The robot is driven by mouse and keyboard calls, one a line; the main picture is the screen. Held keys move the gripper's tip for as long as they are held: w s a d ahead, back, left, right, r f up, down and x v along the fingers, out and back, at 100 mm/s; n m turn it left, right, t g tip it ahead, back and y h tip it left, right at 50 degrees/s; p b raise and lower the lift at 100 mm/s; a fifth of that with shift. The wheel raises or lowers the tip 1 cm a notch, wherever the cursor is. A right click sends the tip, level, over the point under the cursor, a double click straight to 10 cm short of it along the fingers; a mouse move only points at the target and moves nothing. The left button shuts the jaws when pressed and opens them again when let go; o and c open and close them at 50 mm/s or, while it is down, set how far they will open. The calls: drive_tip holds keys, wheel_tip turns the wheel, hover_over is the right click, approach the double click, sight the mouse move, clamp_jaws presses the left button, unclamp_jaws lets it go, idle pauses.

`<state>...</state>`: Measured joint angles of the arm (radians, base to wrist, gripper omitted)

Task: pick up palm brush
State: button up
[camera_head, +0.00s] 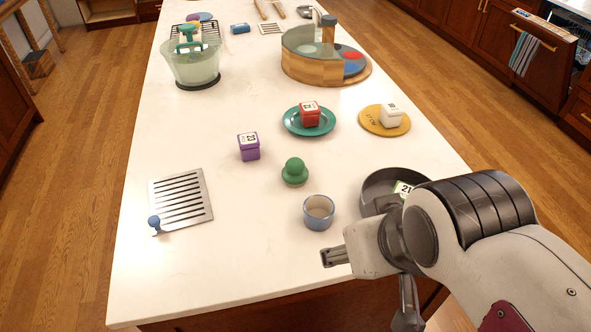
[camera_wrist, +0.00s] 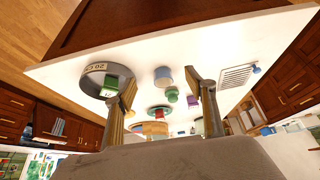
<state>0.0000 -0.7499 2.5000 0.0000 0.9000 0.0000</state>
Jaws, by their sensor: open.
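The palm brush appears to be the green knobbed piece (camera_head: 294,172), standing knob up on the white counter, left of the pan and behind the blue cup. The wrist view shows it small and upside down (camera_wrist: 172,95), between my spread fingers. My gripper (camera_head: 364,290) is open and empty at the counter's near right edge. It is in front of and to the right of the brush, well apart from it. The brush's bristles cannot be made out.
A blue cup (camera_head: 318,213) stands between my gripper and the brush. A dark pan (camera_head: 370,204) is partly hidden by my arm. A purple cube (camera_head: 248,147), a teal plate (camera_head: 290,123) with a red cube, and a slotted metal plate (camera_head: 204,208) surround clear counter.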

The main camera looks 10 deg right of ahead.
drive_tip(key=shift+w, duration=0.1)
drive_tip(key=w+d+f+n+t+h, duration=0.15)
drive_tip(key=w+d, duration=0.35)
drive_tip(key=w, duration=0.6)
drive_tip(key=w+d+n+t+h, duration=0.1)
drive_tip(key=w+d+t, duration=0.3)
drive_tip(key=w, duration=0.7)
drive_tip(key=n+y, duration=0.4)
drive_tip(key=y, duration=0.4)
approach(301, 169)
drive_tip(key=shift+m+t, duration=0.25)
drive_tip(key=w, duration=0.1)
drive_tip(key=w+f, duration=0.2)
drive_tip(key=w, duration=0.1)
drive_tip(key=shift+w+d, duration=0.1)
drive_tip(key=shift+s+a+f+y, duration=0.15)
drive_tip(key=shift+a+f+y, duration=0.05)
drive_tip(key=shift+a+y, duration=0.25)
drive_tip(key=shift+s+a+f+y, duration=0.2)
drive_tip(key=shift+a+y, duration=0.1)
drive_tip(key=shift+y, duration=0.1)
drive_tip(key=shift+w, duration=0.1)
drive_tip(key=shift+x, duration=1.25)
drive_tip(key=shift+a, duration=0.1)
